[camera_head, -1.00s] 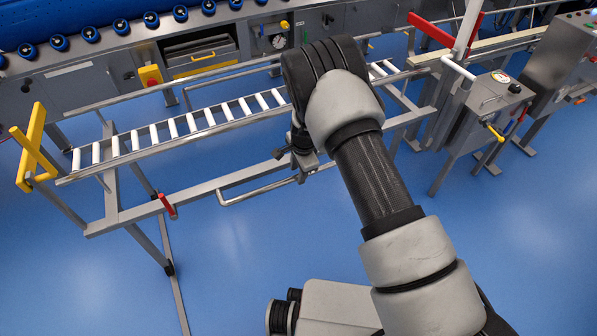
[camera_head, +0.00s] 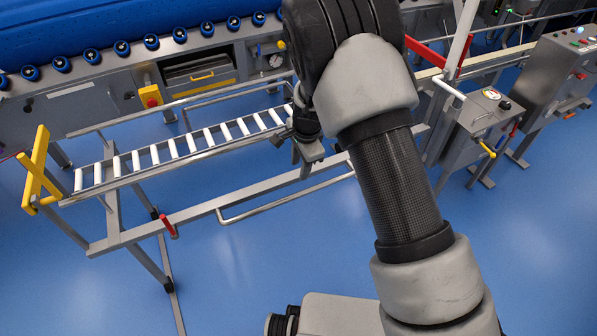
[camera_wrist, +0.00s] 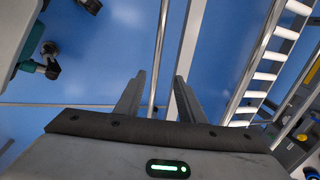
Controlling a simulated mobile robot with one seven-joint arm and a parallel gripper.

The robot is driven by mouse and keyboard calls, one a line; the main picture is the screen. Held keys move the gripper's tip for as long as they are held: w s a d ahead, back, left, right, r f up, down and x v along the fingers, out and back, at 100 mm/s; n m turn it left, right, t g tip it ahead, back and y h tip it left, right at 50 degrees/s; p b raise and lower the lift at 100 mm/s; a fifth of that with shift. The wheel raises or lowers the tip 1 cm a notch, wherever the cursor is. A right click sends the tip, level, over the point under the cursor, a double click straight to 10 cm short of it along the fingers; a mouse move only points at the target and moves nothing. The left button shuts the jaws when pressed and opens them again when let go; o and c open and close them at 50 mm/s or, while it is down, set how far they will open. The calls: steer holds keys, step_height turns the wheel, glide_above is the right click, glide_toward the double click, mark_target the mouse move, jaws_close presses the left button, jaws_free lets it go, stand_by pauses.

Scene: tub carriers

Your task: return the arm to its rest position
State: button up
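My arm reaches up across the right of the middle in the head view, bent at a large dark joint near the top edge. My gripper (camera_wrist: 157,88) shows in the wrist view with its two grey fingers apart. Nothing is held between them; blue floor and metal rails show behind the gap. In the head view my gripper hangs below the dark joint, partly hidden by the arm, in front of the right part of the roller track (camera_head: 189,145). I cannot tell from the head view whether it touches the track's frame.
The roller track has a yellow end stop (camera_head: 37,178) and a red lever (camera_head: 167,226). A conveyor with blue rollers (camera_head: 122,48) runs behind. Grey control boxes (camera_head: 487,112) stand at right. A red bar (camera_head: 425,52) is near the arm. The blue floor (camera_head: 250,265) in front is clear.

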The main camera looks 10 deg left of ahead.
steer(key=shift+s+r, duration=0.1)
steer(key=shift+r, duration=0.55)
steer(key=s+d+r+n+t+y, duration=0.1)
steer(key=s+d+r+n, duration=0.35)
steer(key=r, duration=0.75)
steer(key=s+d+r+n, duration=0.1)
steer(key=s+d+r, duration=0.5)
steer(key=r, duration=0.6)
steer(key=s+d+r+n+t+h, duration=0.1)
steer(key=s+d+r+n, duration=0.25)
steer(key=s+d, duration=0.35)
steer(key=s+d+r+n+t+h, duration=0.15)
steer(key=s+d+r, duration=0.3)
steer(key=s, duration=0.45)
step_height(320, 180, up, 17)
steer(key=s+p, duration=0.1)
steer(key=p, duration=1.7)
steer(key=shift+d+n, duration=0.3)
steer(key=shift+n, duration=0.05)
